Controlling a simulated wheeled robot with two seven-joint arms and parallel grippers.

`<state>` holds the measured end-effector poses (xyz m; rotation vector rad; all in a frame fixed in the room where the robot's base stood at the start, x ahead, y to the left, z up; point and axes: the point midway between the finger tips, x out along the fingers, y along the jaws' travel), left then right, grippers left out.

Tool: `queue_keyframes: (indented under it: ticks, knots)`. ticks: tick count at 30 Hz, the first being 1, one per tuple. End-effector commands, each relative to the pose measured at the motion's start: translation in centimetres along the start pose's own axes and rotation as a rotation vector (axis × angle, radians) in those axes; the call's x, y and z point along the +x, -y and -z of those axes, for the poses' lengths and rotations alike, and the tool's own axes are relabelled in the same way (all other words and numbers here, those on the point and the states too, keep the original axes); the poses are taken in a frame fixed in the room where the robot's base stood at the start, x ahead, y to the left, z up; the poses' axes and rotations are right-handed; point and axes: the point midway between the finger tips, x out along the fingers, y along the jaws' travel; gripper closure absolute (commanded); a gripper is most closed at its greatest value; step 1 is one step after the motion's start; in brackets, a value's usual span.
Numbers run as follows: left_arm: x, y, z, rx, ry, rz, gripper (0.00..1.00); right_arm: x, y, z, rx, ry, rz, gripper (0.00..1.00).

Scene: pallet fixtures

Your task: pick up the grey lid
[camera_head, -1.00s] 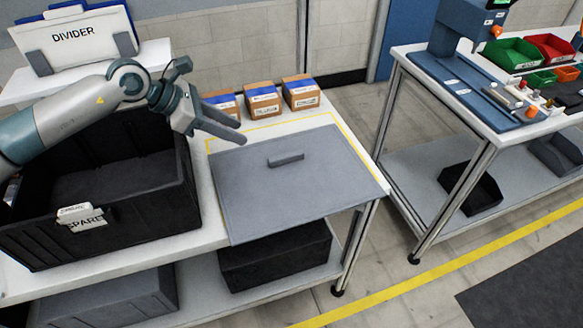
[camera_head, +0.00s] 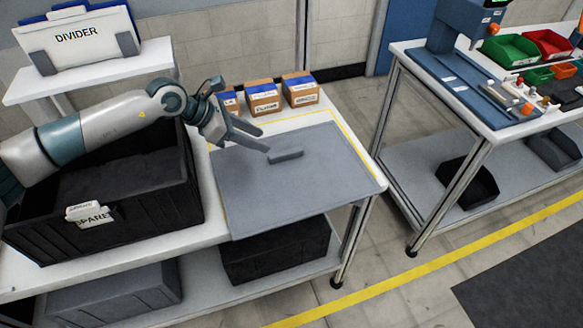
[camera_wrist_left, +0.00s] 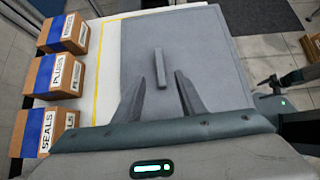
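The grey lid (camera_head: 290,195) is a flat panel lying on the white table, with a raised bar handle (camera_head: 286,157) near its middle. It also fills the centre of the left wrist view (camera_wrist_left: 200,65), where the handle (camera_wrist_left: 160,68) shows just ahead of the fingers. My left gripper (camera_head: 262,141) is open and empty, with its fingers pointing at the handle, apart from it as far as I can tell. In the left wrist view the two fingertips (camera_wrist_left: 158,84) are spread on either side of the handle's near end. My right gripper is not clearly seen.
A black crate labelled SPARE (camera_head: 150,215) stands left of the lid. Small boxes with blue tops (camera_head: 264,100) line the table's back edge. A divider rack (camera_head: 85,40) is at the back left. A second bench (camera_head: 480,90) with coloured bins stands to the right, beyond a gap.

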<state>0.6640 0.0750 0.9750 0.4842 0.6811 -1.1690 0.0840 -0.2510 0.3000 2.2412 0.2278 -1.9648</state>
Motion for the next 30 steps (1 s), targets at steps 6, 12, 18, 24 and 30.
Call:
queue_keyframes:
  ticks: [6,12,18,24,30]
  knots:
    - [3.4,0.1,-0.2,-0.001,-0.001,0.002,0.62,-1.5,-0.3,-1.8,0.001,0.044,-0.003,0.35]
    - [5.1,0.0,0.0,0.0,-0.001,0.0,0.62,-1.9,-0.2,-1.6,0.001,0.041,-0.002,0.35]
    - [5.3,0.0,0.1,0.0,0.0,-0.001,0.62,-1.9,-0.2,-1.6,0.001,0.04,-0.002,0.35]
    - [5.4,0.0,0.0,0.0,0.0,0.0,0.62,-2.0,-0.1,-1.5,0.001,0.039,-0.001,0.35]
    - [6.7,0.0,-0.3,0.0,-0.001,0.001,0.62,-3.3,-0.1,-1.3,0.001,0.039,-0.001,0.35]
